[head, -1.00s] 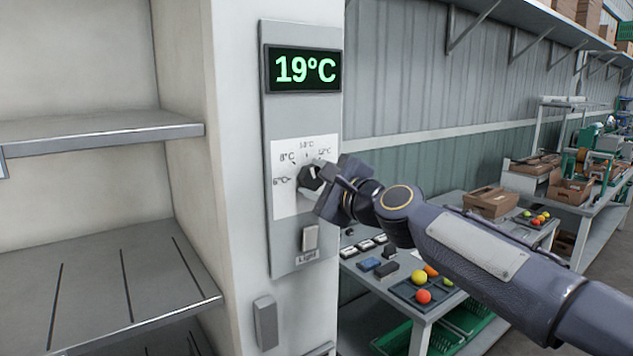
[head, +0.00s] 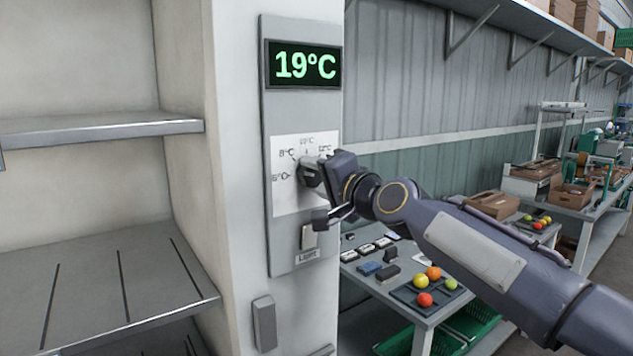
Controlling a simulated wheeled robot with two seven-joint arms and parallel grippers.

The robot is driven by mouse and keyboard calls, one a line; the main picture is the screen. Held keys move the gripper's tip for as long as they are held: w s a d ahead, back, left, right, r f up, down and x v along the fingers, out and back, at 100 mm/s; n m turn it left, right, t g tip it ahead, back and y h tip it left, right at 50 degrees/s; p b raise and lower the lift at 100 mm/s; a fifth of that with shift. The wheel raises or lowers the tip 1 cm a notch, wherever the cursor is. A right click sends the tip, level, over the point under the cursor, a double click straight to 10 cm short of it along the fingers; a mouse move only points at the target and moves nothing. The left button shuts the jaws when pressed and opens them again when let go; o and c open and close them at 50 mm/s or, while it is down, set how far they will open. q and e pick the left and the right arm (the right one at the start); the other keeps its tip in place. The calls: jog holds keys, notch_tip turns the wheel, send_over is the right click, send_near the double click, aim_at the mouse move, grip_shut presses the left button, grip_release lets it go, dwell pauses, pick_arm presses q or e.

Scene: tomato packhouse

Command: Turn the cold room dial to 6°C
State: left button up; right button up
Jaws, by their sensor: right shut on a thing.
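The cold room dial (head: 305,173) is a dark knob on a white scale plate (head: 284,202) on the grey wall panel. Marks for 6°C, 8°C, 10°C and 12°C show around it. My right gripper (head: 311,172) is shut on the dial and hides most of it, so I cannot tell where its pointer stands. The green display (head: 304,66) above reads 19°C. My left gripper is not in view.
A light switch (head: 309,237) sits below the dial, close under my right gripper. Grey shelves (head: 110,285) stand at left. A table with a tray (head: 403,296) of tomatoes is at right.

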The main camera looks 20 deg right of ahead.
jog(key=shift+f+n+b, duration=0.15)
jog(key=shift+n+b, duration=0.4)
jog(key=shift+n, duration=1.35)
jog(key=o, duration=1)
jog(key=shift+c, duration=0.2)
jog(key=shift+s, duration=0.1)
jog(key=b+v, duration=0.2)
jog(key=v, duration=0.5)
jog(key=shift+s, duration=0.3)
jog(key=shift+d, duration=0.1)
